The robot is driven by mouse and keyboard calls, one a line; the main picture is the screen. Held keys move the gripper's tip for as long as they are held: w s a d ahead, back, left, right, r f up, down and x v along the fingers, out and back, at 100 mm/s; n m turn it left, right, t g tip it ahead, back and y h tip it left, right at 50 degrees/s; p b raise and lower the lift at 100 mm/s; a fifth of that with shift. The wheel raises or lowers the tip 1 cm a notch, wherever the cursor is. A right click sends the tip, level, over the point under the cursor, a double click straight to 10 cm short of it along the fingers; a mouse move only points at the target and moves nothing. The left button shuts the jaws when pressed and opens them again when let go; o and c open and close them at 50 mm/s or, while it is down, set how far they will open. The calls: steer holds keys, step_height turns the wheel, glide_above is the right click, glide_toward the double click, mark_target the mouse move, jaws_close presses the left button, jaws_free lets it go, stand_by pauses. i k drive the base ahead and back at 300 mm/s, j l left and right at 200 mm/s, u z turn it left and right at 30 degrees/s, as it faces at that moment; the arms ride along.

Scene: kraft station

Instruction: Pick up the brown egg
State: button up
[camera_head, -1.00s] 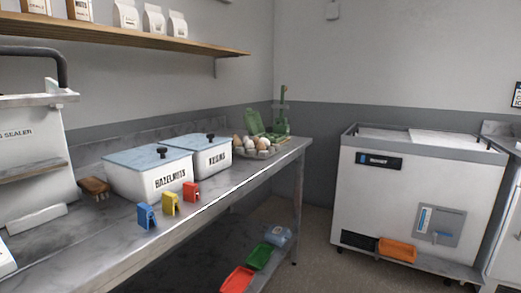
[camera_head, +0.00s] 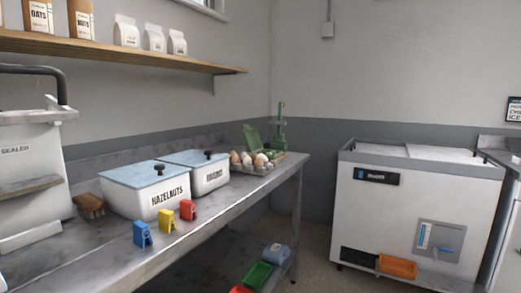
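Several eggs, brown and pale, sit together in a grey tray (camera_head: 262,170) near the far end of the metal bench. A brown egg (camera_head: 235,157) shows at the left of the group. A paler egg (camera_head: 247,160) is beside it. They are small at this distance, so I cannot tell exactly how many are brown. My gripper is not in view.
The metal bench (camera_head: 125,262) carries bins marked hazelnuts (camera_head: 160,200) and raisins (camera_head: 212,177), with blue (camera_head: 142,234), yellow (camera_head: 167,221) and red (camera_head: 188,210) clips before them. A green device (camera_head: 280,135) stands behind the eggs. A white freezer (camera_head: 400,215) stands right, across open floor.

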mark_target(258, 163)
steer(key=i+l, duration=0.25)
steer(key=i, duration=0.25)
steer(key=i+l+z, duration=0.1)
steer(key=i+l, duration=0.15)
steer(key=i, duration=0.2)
steer(key=i+l, duration=0.2)
steer(key=i, duration=0.3)
steer(key=i+l+z, duration=0.1)
steer(key=i, duration=0.35)
steer(key=i+l, duration=0.25)
steer(key=i, duration=0.25)
